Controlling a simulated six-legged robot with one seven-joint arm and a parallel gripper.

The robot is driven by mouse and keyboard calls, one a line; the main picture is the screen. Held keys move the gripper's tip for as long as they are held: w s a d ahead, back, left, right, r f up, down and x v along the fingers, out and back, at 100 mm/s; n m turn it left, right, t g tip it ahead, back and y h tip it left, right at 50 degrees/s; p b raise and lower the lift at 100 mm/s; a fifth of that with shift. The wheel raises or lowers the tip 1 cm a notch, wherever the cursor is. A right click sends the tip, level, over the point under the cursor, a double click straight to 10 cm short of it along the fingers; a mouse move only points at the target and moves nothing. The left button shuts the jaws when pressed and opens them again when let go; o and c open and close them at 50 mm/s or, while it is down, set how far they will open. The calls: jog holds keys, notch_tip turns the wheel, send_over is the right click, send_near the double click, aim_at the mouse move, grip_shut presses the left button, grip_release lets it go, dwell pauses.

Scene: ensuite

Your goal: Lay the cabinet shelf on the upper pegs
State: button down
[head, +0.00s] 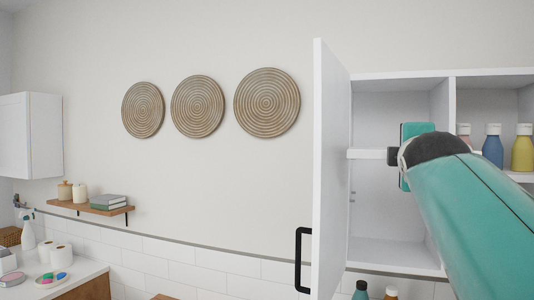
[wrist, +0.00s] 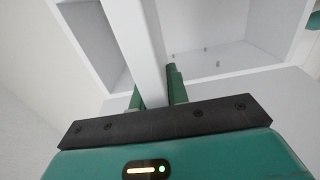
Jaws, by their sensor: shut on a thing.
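The white cabinet shelf (head: 369,154) shows in the head view as a thin, roughly level board in the cabinet's left compartment. My gripper (head: 404,155) is in front of that compartment, and my arm hides the shelf's right part. In the wrist view the two green fingers (wrist: 158,92) are shut on the white shelf (wrist: 146,45), one on each side. Small pegs (head: 352,196) show on the left inner wall, below the shelf. Pegs (wrist: 206,50) also show in the wrist view. Whether the shelf touches any pegs cannot be told.
The cabinet door (head: 331,165) stands open left of the compartment, its black handle (head: 302,260) facing out. Several bottles (head: 492,148) stand in the right compartment, close to my arm. A divider (head: 451,95) separates the compartments. More bottles (head: 391,293) stand below the cabinet.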

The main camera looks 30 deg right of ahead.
jog(key=shift+s, duration=0.1)
jog(key=x, duration=2.2)
dwell(0.6)
jog(key=shift+f, duration=0.6)
dwell(1.7)
jog(key=c, duration=1.3)
grip_release()
jog(key=shift+f, duration=0.1)
jog(key=shift+a, duration=0.1)
jog(key=v, duration=1.3)
jog(key=shift+s+a, duration=0.15)
jog(key=shift+s, duration=0.05)
jog(key=shift+a, duration=0.1)
